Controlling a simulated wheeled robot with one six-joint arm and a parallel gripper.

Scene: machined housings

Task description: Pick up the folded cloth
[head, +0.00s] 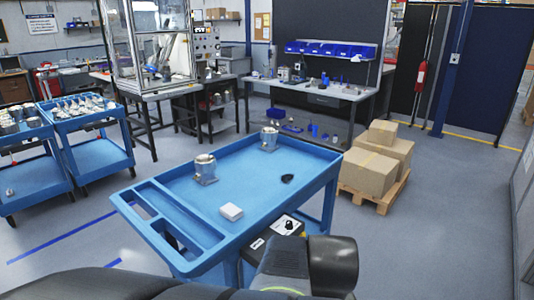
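A small white, flat, squarish thing (231,211) lies on the top of the blue cart (262,185), near its front edge. It looks like the folded cloth, though its texture is too small to make out. Two metal housings stand on the same cart top: one (205,170) is left of centre, behind the white thing, and the other (268,139) is near the back edge. A small dark object (287,178) lies right of the middle. Dark parts of my own arm fill the bottom of the view. My gripper's fingers do not show.
The cart has raised rims and a slotted handle end at left. Cardboard boxes (382,158) sit on a pallet (373,196) to its right. Two more blue carts with parts (83,108) stand at left. A workbench (310,90) is behind. Floor is clear at far right.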

